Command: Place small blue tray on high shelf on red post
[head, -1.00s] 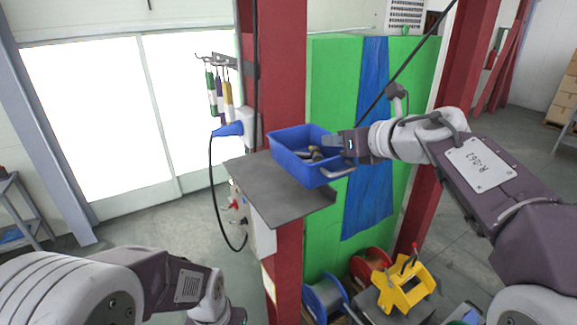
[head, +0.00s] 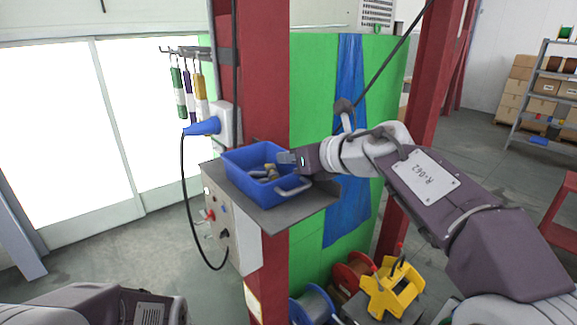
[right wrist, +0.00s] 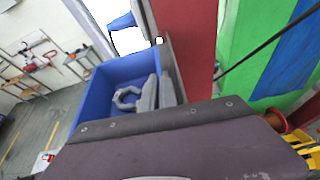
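The small blue tray (head: 240,182) is over the dark grey high shelf (head: 312,202) on the red post (head: 262,75). It holds a few small metal parts (head: 268,173). It looks level; I cannot tell whether its bottom touches the shelf. My right gripper (head: 287,170) is at the tray's right side and appears shut on its edge. The tray also shows in the right wrist view (right wrist: 92,98), with grey finger parts at its near right side. The exact contact is partly hidden. My left gripper is out of view; only part of my left arm shows at the bottom.
A blue plug (head: 203,127) with a hanging black cable sits on the post left of the tray. A green panel (head: 310,110) stands behind the post.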

